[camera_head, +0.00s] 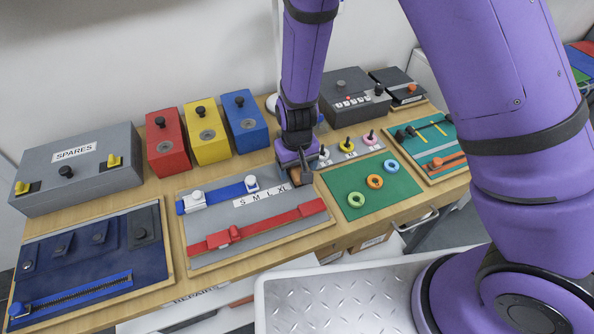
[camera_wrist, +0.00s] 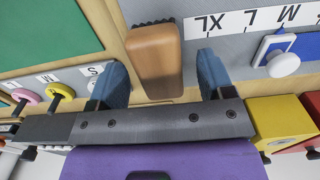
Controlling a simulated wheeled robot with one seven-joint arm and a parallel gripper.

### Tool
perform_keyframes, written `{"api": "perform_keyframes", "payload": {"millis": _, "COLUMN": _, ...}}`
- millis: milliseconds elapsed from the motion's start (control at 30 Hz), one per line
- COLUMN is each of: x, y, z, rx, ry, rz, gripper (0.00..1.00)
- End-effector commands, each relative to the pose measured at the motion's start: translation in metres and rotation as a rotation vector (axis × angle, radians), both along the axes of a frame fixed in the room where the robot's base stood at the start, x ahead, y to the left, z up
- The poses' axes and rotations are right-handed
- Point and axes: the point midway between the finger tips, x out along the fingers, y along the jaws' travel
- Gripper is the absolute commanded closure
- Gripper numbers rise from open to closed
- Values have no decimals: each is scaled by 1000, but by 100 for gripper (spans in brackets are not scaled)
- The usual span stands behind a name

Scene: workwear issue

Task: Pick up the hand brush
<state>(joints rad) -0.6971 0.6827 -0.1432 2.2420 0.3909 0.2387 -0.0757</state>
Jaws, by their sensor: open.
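The hand brush (camera_wrist: 155,62) has a brown wooden body with dark bristles along its far end in the wrist view. It lies at the edge of the grey size board, by the XL label. My gripper (camera_wrist: 161,80) is open, with one blue finger on each side of the brush and a visible gap on both sides. I cannot tell how far the fingers reach down beside it. In the head view my gripper (camera_head: 295,160) points down over the brush (camera_head: 296,177), hiding most of it.
The size board (camera_head: 262,225) has blue and red sliders. A green board (camera_head: 350,180) with coloured rings is on the right. Red (camera_head: 167,145), yellow (camera_head: 206,132) and blue (camera_head: 244,122) boxes stand behind. A metal tray (camera_head: 300,310) is in front.

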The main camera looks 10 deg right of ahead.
Motion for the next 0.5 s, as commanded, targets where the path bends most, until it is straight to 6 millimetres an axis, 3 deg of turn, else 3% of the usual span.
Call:
{"api": "perform_keyframes", "payload": {"millis": 333, "x": 0, "y": 0, "z": -7, "rx": 0, "ry": 0, "rz": 0, "gripper": 26}}
{"api": "perform_keyframes", "payload": {"millis": 500, "x": 0, "y": 0, "z": -7, "rx": 0, "ry": 0, "rz": 0, "gripper": 65}}
